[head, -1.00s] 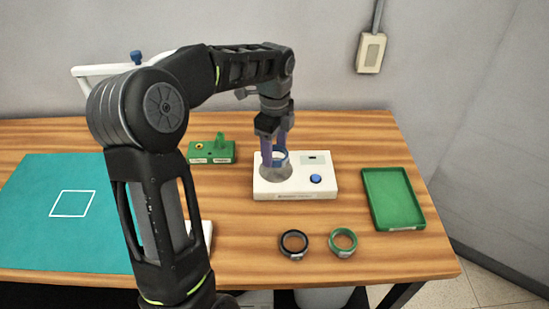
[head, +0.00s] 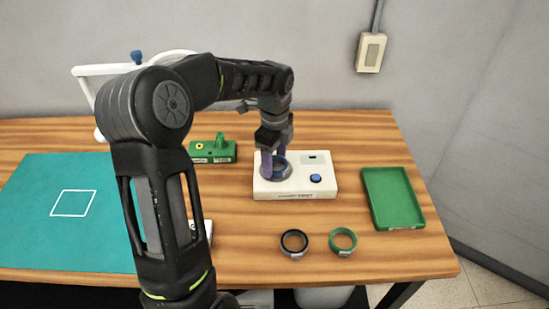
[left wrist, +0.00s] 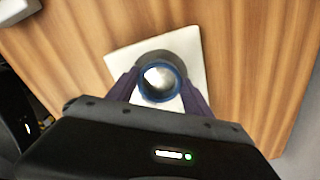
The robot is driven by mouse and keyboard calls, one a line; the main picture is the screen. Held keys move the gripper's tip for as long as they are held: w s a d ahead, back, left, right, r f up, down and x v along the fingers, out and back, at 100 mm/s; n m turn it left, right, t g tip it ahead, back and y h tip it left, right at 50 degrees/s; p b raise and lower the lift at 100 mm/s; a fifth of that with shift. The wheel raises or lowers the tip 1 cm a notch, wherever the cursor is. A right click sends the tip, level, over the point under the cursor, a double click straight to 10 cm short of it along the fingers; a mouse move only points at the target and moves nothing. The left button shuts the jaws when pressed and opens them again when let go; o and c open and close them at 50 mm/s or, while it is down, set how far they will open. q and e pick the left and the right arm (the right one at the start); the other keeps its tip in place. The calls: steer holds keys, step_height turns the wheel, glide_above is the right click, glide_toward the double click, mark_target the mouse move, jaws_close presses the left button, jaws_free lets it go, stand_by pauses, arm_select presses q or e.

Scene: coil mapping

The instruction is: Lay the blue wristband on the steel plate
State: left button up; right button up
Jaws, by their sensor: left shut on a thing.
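The blue wristband (left wrist: 160,100) is between the two fingers of my left gripper (head: 275,167), which is shut on it. In the head view the band is at the steel plate (head: 266,176) of the white device (head: 300,191), low and roughly level; the fingers hide part of it. I cannot tell whether it touches the plate. In the left wrist view bright metal shows through the ring, and my left gripper (left wrist: 158,92) has a finger on each side. My right gripper is not in view.
A black band (head: 294,254) and a green band (head: 343,252) lie in front of the device. A green tray (head: 420,222) is to its right. A green block (head: 225,158) is behind to the left, and a teal mat (head: 30,220) lies far left.

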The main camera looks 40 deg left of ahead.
mark_target(275, 168)
arm_select(q)
steer(key=o, duration=1.3)
step_height(275, 168, up, 12)
steer(key=shift+r, duration=0.15)
